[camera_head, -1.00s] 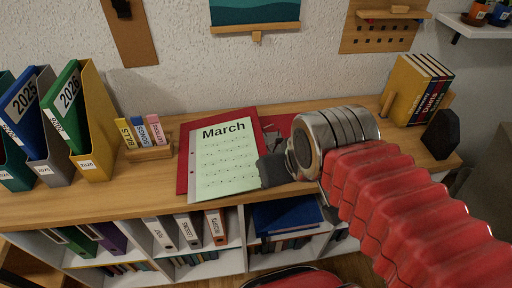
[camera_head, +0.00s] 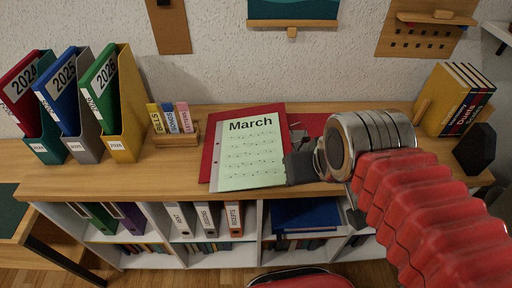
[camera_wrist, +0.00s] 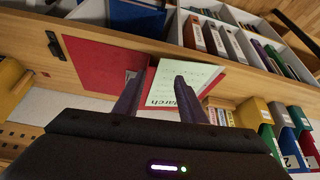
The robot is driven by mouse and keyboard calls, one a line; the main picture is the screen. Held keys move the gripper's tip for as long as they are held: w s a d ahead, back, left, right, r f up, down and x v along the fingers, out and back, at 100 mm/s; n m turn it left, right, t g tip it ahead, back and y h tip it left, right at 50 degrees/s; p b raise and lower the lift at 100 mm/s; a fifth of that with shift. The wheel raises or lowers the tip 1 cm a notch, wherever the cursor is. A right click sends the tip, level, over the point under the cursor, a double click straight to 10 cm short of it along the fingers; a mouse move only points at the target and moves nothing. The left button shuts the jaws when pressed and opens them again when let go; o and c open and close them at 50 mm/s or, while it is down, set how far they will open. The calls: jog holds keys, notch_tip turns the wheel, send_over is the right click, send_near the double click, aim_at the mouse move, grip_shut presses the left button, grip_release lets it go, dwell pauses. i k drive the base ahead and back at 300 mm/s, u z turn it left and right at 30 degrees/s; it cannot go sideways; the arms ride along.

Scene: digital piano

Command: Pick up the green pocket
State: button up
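A pale green pocket with a sheet headed "March" (camera_head: 247,160) lies on a red folder (camera_head: 212,160) on the wooden desk. It also shows in the wrist view (camera_wrist: 203,74), beyond my fingers. My gripper (camera_head: 296,168) is at the pocket's right edge in the head view; I cannot tell whether it touches. In the wrist view my gripper (camera_wrist: 158,82) has its two fingers apart, with nothing clearly held. A darker green folder marked 2026 (camera_head: 100,92) stands in a yellow file holder (camera_head: 128,120) at the left, away from my gripper.
A small wooden box with coloured cards (camera_head: 176,139) stands left of the pocket. Yellow books (camera_head: 448,92) and a dark speaker-like block (camera_head: 474,150) are at the right. Shelves with binders (camera_head: 208,220) lie below the desk edge. Bare desk lies in front of the box.

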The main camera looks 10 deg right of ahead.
aim_at(249, 155)
jog(key=z, duration=0.1)
jog(key=k, duration=1.4)
jog(key=u, duration=0.95)
jog(key=i, duration=1)
jog(key=u, duration=0.1)
